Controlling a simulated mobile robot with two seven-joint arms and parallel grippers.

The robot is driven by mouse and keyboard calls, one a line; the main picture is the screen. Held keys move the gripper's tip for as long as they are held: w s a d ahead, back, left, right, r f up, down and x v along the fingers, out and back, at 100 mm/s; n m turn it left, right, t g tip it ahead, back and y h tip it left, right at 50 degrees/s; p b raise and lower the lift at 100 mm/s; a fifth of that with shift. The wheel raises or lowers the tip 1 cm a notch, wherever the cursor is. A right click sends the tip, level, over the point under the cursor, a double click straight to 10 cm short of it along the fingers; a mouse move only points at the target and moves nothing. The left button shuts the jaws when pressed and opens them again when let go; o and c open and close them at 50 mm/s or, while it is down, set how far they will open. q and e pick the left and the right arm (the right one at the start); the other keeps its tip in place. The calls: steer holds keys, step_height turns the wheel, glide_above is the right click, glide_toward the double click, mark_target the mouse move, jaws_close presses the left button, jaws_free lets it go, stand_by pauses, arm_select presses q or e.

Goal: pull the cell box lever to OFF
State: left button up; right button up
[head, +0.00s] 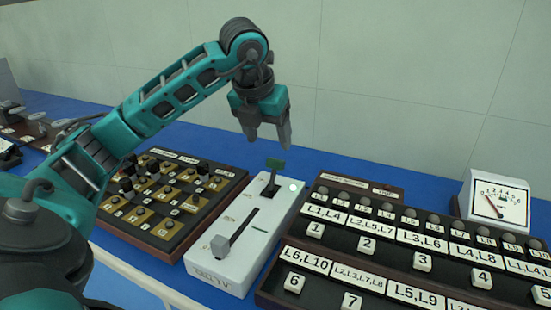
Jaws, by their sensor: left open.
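A white box (268,232), which looks like the cell box, stands on the blue bench in the middle of the head view. A lever with a green handle (275,164) rises from a dark slot near its far end. A grey block knob (220,246) sits at the near end of a second, longer slot. The small markings beside the slots are too small to read. My left gripper (268,141) points down, open and empty, just above and apart from the green handle. My right gripper is out of view.
A dark board with brass plates and black plugs (165,205) stands close on the left. A dark panel of labelled white keys (375,247) stands close on the right. A meter (497,200) is at the far right. The wall behind is bare.

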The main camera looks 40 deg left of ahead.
mark_target(275, 159)
arm_select(q)
steer(key=x, duration=0.7)
steer(key=shift+w+f+b, duration=0.15)
steer(key=shift+f+b, duration=0.1)
steer(key=shift+b, duration=0.05)
steer(key=shift+c, duration=0.4)
jaws_close()
